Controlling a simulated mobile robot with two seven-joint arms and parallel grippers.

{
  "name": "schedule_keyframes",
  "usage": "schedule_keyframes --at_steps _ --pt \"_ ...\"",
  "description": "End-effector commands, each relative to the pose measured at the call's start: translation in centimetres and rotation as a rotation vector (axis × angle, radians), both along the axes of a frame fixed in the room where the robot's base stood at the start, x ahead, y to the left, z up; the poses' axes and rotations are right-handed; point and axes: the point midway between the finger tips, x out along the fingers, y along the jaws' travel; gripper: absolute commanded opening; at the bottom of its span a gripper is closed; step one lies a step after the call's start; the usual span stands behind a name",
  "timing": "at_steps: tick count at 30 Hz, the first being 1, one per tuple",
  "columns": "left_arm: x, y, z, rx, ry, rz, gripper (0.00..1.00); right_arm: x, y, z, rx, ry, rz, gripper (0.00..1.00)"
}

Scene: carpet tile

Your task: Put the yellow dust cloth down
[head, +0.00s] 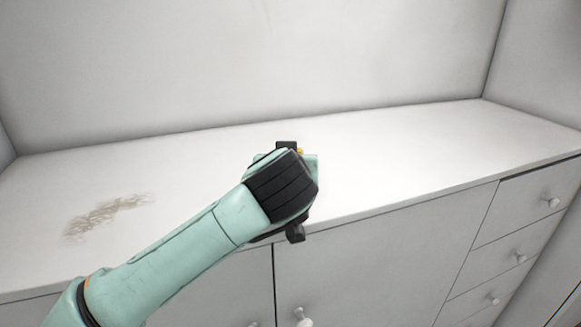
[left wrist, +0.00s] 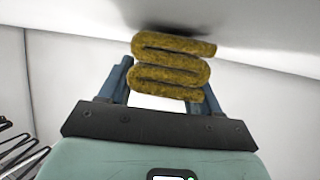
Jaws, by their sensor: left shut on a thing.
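The yellow dust cloth (left wrist: 172,66) is folded in a zigzag and sits between the two fingers of my left gripper (left wrist: 165,82) in the left wrist view. The left gripper is shut on it. A dark shadow lies close by the cloth's outer end in the wrist view. I cannot tell whether the cloth touches the surface. My right gripper is not in view.
A brownish smudge (head: 105,215) marks the countertop at the left. The countertop to the right of my arm is clear. White cabinet doors and drawers (head: 520,225) with round knobs are below its front edge. A wall stands behind. A dark wire rack (left wrist: 18,150) shows in the wrist view.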

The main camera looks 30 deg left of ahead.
Motion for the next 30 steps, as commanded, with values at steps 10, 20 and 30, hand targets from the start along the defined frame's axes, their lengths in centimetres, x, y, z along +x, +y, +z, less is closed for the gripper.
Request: schedule_keyframes --at_steps 10,20,30 --pt "0.0 0.0 -0.5 0.000 0.000 -0.001 0.89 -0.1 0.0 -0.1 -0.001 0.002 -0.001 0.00" --pt "-0.2 -0.2 0.3 -0.001 0.000 -0.002 0.89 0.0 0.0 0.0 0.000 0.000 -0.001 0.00" --pt "-5.9 -3.1 3.0 0.000 -0.001 -0.004 0.89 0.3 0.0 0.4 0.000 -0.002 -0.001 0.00"
